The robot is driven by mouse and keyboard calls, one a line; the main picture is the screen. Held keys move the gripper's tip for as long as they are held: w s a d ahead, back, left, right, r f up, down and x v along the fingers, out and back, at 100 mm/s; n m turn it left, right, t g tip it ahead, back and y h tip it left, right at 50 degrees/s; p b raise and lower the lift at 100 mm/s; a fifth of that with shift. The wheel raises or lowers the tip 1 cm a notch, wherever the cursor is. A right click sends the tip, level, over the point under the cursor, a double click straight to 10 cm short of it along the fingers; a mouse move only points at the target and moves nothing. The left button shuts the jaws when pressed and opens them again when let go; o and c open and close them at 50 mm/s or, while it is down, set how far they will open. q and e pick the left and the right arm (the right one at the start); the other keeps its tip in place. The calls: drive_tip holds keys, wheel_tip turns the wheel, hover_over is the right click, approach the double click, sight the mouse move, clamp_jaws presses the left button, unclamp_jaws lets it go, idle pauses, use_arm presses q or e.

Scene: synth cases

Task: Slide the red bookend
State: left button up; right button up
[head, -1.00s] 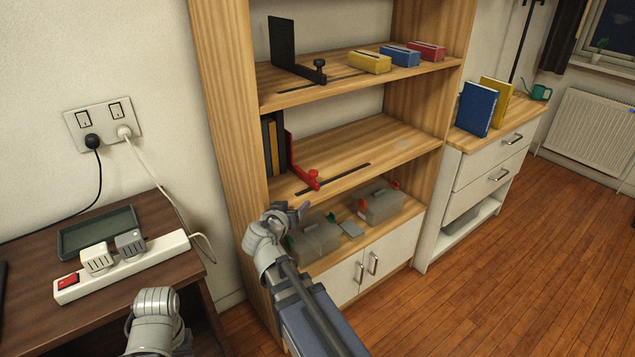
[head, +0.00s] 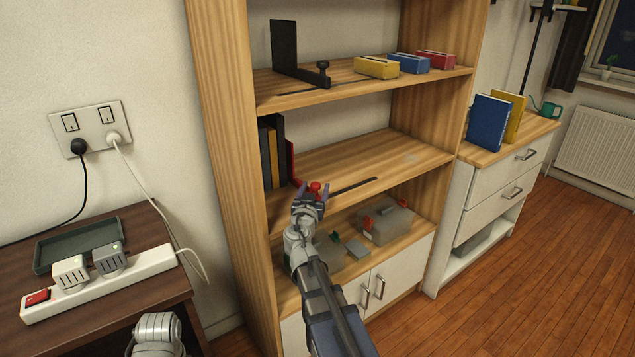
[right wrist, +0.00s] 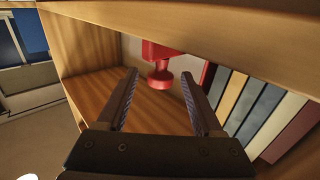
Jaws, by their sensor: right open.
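The red bookend (head: 291,163) stands on the middle shelf, just right of several upright books (head: 272,152). Its red knob (head: 316,187) is at the front, in line with a dark slot (head: 355,185) running right along the shelf. My right gripper (head: 309,194) is open at the shelf's front edge and hides part of the bookend's foot. In the right wrist view, the bookend's knob (right wrist: 159,77) shows between the spread fingers of the right gripper (right wrist: 159,82), with a gap on each side. My left gripper is out of view.
The shelf right of the bookend is clear (head: 385,158). The upper shelf holds a black bookend (head: 285,52) and yellow, blue and red boxes. Below, a grey toolbox (head: 388,223) stands behind my right arm. A power strip (head: 100,283) lies on the left table.

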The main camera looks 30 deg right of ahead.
drive_tip(key=x, duration=0.4)
drive_tip(key=shift+w+d, duration=0.25)
clamp_jaws()
idle(1.2)
